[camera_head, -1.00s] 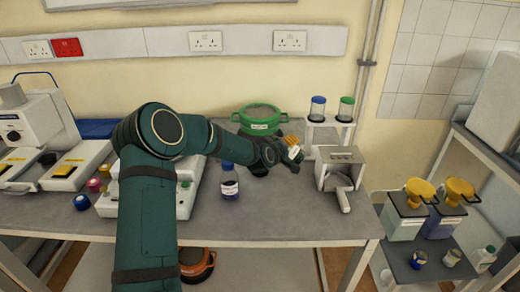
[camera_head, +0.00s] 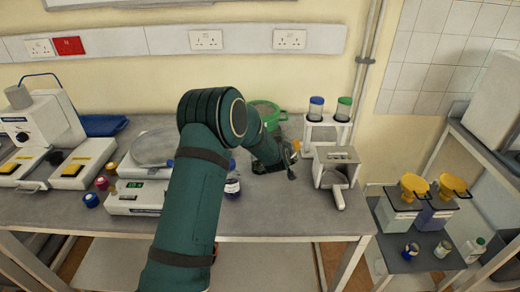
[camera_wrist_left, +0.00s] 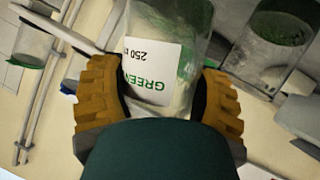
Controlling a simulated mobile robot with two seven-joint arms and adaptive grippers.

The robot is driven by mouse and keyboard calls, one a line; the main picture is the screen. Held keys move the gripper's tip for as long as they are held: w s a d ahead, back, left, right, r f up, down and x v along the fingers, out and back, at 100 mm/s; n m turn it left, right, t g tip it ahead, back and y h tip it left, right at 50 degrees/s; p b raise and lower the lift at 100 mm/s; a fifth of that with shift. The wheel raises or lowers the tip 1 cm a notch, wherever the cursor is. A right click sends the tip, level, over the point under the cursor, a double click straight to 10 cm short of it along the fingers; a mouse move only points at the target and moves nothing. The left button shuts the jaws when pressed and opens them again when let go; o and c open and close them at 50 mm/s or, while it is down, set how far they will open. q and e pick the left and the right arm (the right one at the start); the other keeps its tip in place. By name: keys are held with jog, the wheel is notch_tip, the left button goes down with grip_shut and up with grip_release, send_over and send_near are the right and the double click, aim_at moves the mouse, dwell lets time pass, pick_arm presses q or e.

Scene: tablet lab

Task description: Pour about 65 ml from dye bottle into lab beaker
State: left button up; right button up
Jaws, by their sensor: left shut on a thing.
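My left gripper (camera_head: 286,158) is shut on a clear vessel, seen close up in the left wrist view (camera_wrist_left: 185,25). Its white label reads "GREEN" and "250", upside down in that picture, and there is green on or behind its wall. A small bottle with dark blue contents and a white label (camera_head: 232,188) stands on the bench, partly behind my arm. My right gripper is not in view.
A metal device with a spout (camera_head: 337,170) stands close right of the gripper. A white rack (camera_head: 325,130) holds blue- and green-capped containers behind it.

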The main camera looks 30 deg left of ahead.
pick_arm(q)
jog(key=shift+w+d+f+m, duration=0.1)
jog(key=shift+d+f+m, duration=0.1)
jog(key=shift+d+m, duration=0.15)
jog(key=shift+d+m+y+p, duration=0.1)
jog(key=shift+m+y+p, duration=0.55)
jog(key=shift+p, duration=0.25)
jog(key=shift+d+f+y, duration=0.1)
jog(key=shift+f+y, duration=0.25)
jog(key=shift+f, duration=0.35)
jog(key=shift+f+m+b, duration=0.3)
jog(key=shift+f+m, duration=0.05)
jog(key=shift+m, duration=0.15)
dwell(1.0)
